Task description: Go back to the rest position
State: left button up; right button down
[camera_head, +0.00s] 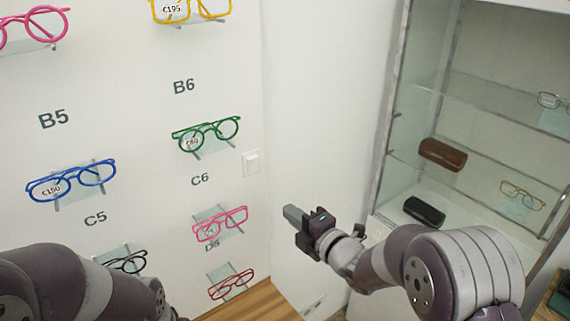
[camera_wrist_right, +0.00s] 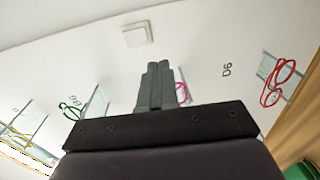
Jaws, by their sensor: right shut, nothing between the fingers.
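My right gripper (camera_head: 293,214) is shut and empty in the head view. It is held in the air in front of the corner of the wall, below the light switch and right of the pink glasses. In the right wrist view its closed fingers (camera_wrist_right: 157,72) point toward the white wall, just below the light switch. My left arm shows only as a dark link at the lower left of the head view; its gripper is out of the picture.
Glasses sit on clear wall holders: blue (camera_head: 71,180), green (camera_head: 207,133), pink (camera_head: 220,224) and red (camera_head: 231,285). A light switch (camera_head: 251,163) is on the wall. At right, a glass cabinet holds a brown case (camera_head: 442,155) and a black case (camera_head: 424,211).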

jog(key=s+d+f+m+g+h, duration=0.55)
jog(key=d+f+m+h, duration=0.2)
jog(key=f+m, duration=0.45)
jog(key=s+d+m+g+h, duration=0.1)
jog(key=s+d+m+g, duration=0.2)
jog(key=s+m, duration=0.3)
jog(key=s+d+r+m+g+h, duration=0.1)
jog(key=s+d+m+g, duration=0.2)
jog(key=s, duration=0.9)
jog(key=m+g, duration=0.1)
jog(key=m, duration=0.2)
jog(key=shift+s, duration=0.4)
jog(key=shift+s, duration=0.15)
